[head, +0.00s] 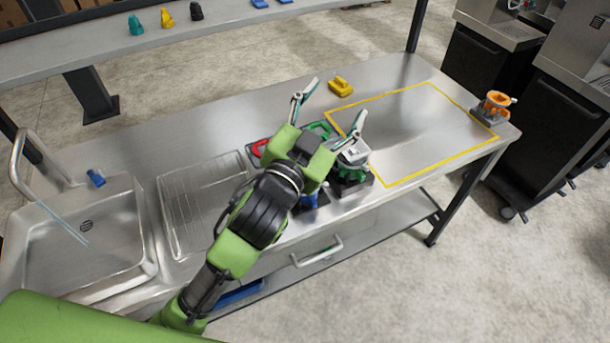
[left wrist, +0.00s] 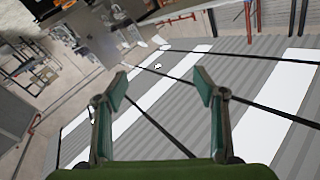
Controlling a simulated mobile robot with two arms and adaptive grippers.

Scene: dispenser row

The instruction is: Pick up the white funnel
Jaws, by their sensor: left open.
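A whitish piece, which looks like the white funnel (head: 354,153), sits among green parts on a dark base near the counter's front edge in the head view. My left gripper (head: 338,99) is open and empty. In the head view its fingers spread above the counter, and its right finger overlaps the view near the whitish piece. Its arm hides part of the items there. In the left wrist view my left gripper (left wrist: 160,80) shows two parted fingers with nothing between them, and no funnel can be made out. My right gripper is not in view.
A yellow-outlined area (head: 423,86) on the counter is clear. A yellow part (head: 340,86) lies behind it, and an orange part on a stand (head: 493,108) is at the far right. A sink (head: 85,245) and wire rack (head: 180,225) are left. A shelf (head: 230,30) runs behind.

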